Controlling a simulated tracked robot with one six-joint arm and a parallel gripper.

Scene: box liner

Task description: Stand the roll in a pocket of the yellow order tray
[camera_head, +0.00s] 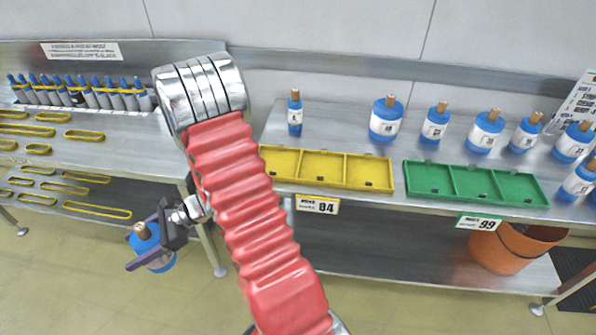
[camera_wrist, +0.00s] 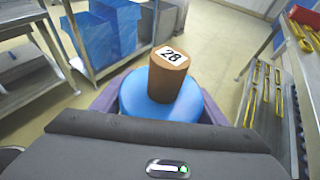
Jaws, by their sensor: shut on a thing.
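My gripper (camera_head: 150,237) is shut on a blue roll (camera_head: 153,256) with a brown core, held upright over the floor, left of and below the table edge. In the wrist view the roll (camera_wrist: 160,100) sits between the jaws, and its brown core carries a label reading 28. The yellow order tray (camera_head: 327,183) lies on the right-hand table with three pockets in a row, all looking empty. A tag reading 84 hangs at its front edge. The gripper and roll are well to the left of the tray and lower than it.
A green tray (camera_head: 475,200) with tag 99 lies right of the yellow one. Several blue rolls (camera_head: 385,118) stand behind the trays. The left table holds yellow rings (camera_head: 84,135) and a row of grey-blue bottles (camera_head: 85,95). An orange bucket (camera_head: 513,248) is on the lower shelf.

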